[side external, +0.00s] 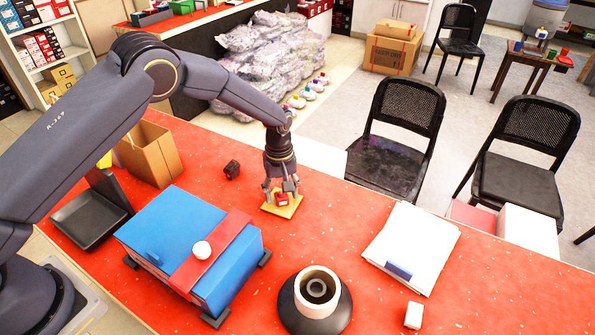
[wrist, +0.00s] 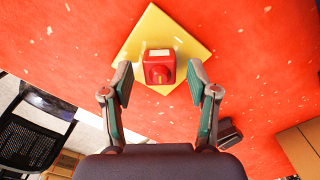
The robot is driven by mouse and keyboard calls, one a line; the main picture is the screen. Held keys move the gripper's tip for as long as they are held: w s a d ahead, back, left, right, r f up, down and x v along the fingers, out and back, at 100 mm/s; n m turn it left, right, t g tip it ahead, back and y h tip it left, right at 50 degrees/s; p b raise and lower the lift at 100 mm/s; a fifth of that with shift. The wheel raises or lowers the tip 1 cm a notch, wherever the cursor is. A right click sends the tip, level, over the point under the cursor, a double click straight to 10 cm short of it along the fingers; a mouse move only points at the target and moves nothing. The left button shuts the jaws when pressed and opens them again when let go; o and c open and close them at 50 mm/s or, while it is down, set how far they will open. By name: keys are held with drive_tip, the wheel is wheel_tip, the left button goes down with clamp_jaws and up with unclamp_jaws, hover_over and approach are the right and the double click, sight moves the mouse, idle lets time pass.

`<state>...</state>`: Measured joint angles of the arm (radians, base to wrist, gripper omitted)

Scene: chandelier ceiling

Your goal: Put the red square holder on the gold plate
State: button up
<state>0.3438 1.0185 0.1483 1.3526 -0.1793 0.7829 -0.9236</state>
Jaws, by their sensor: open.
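The red square holder (side external: 282,198) rests on the gold plate (side external: 293,210), which lies on the red table. In the wrist view the holder (wrist: 159,68) sits near the plate's lower middle, and the plate (wrist: 150,32) shows around it. My gripper (side external: 281,190) is over the plate, pointing down, with its fingers around the holder. In the wrist view my gripper (wrist: 160,85) is open, with a gap between each finger and the holder.
A small dark block (side external: 232,170) lies left of the plate. A blue box with a red band (side external: 165,235), a black round stand (side external: 315,305), white papers (side external: 412,245) and a cardboard box (side external: 150,155) stand around. Table between plate and papers is clear.

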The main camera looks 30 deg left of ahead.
wheel_tip(320, 180, up, 12)
drive_tip(key=s+a+r+m+t, duration=0.1)
drive_tip(key=s+a+r, duration=0.2)
drive_tip(key=s+r, duration=0.15)
drive_tip(key=s+a+r+m+t+h, duration=0.1)
drive_tip(key=s+a+r, duration=0.15)
drive_tip(key=r, duration=0.35)
drive_tip(key=s+a+r+m, duration=0.2)
drive_tip(key=s+r, duration=0.2)
drive_tip(key=r, duration=0.2)
drive_tip(key=s+a+m+t, duration=0.1)
drive_tip(key=s+a+m, duration=0.1)
drive_tip(key=s, duration=0.7)
drive_tip(key=s+a+r+m+t+y, duration=0.1)
drive_tip(key=s+a+m+t, duration=0.1)
drive_tip(key=s, duration=0.8)
drive_tip(key=shift+a+r+m+t, duration=0.3)
drive_tip(key=shift+a+m, duration=0.2)
drive_tip(key=shift+a, duration=0.25)
